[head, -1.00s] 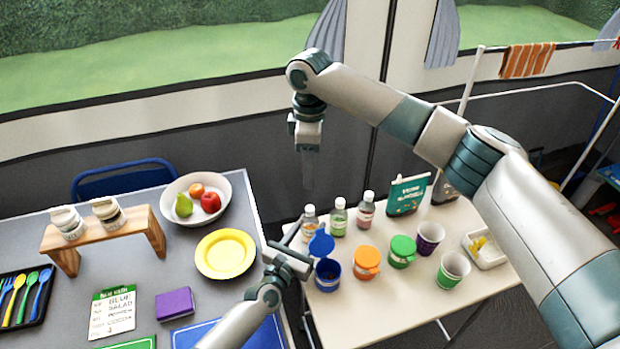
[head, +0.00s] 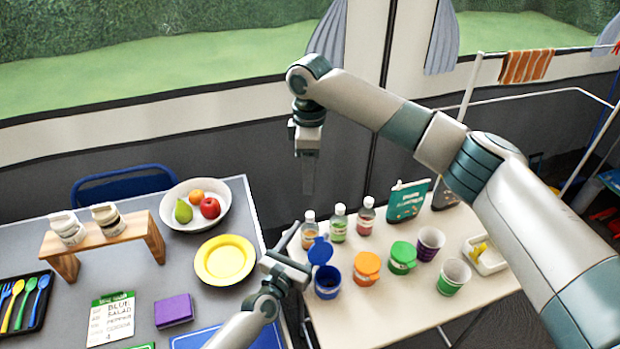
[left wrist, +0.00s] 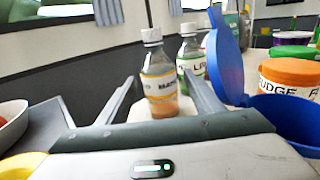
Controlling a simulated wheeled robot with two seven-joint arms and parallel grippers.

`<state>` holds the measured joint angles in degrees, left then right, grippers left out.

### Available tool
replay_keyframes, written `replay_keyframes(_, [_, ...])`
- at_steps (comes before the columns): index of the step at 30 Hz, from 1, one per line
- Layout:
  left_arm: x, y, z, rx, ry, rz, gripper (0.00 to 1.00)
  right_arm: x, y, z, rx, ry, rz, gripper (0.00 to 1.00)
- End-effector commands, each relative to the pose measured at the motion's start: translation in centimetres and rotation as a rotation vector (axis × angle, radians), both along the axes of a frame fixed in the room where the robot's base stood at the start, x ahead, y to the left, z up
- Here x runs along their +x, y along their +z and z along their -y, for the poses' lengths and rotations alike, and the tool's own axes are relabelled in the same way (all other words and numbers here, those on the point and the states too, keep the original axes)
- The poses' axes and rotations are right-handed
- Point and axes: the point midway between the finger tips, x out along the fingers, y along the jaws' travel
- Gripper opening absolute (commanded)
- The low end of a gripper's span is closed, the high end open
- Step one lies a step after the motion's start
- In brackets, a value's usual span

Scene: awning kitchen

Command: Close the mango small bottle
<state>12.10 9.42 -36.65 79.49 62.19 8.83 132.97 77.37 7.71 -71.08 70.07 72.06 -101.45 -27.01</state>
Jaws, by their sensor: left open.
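The mango small bottle (head: 309,231) stands upright at the back left of the right-hand table. It holds orange-yellow contents and has a white cap (left wrist: 151,36) sitting on top; I cannot tell how tightly it is on. In the left wrist view the bottle (left wrist: 159,82) stands ahead, between the spread fingers, its label partly readable. My left gripper (head: 302,246) is open and empty, low at the table's left edge, just in front of the bottle. My right gripper (head: 309,172) hangs with its fingers down, above and behind the bottle; its finger gap is not clear.
A green-labelled bottle (head: 338,224) and a red one (head: 366,217) stand right of the mango bottle. A blue tub (head: 327,283) with its lid (head: 320,252) raised is close to my left gripper.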

Motion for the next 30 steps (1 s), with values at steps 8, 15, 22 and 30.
replay_keyframes(8, [-3.5, -0.2, -1.8, -0.001, 0.001, -0.003, 0.6, 0.0, -0.3, 0.0, 0.0, 0.0, 0.0, 0.4])
replay_keyframes(15, [-7.6, -0.3, -3.9, 0.0, 0.0, -0.002, 0.6, 0.0, -0.9, 0.0, 0.0, 0.0, 0.0, 0.4])
replay_keyframes(22, [-11.5, -0.3, -5.9, 0.001, 0.001, -0.002, 0.6, 0.0, -1.5, 0.0, 0.0, 0.0, 0.0, 0.4])
replay_keyframes(30, [-14.2, -0.1, -7.3, -0.001, 0.0, 0.0, 0.6, 0.0, -2.0, 0.0, 0.0, 0.0, 0.0, 0.4])
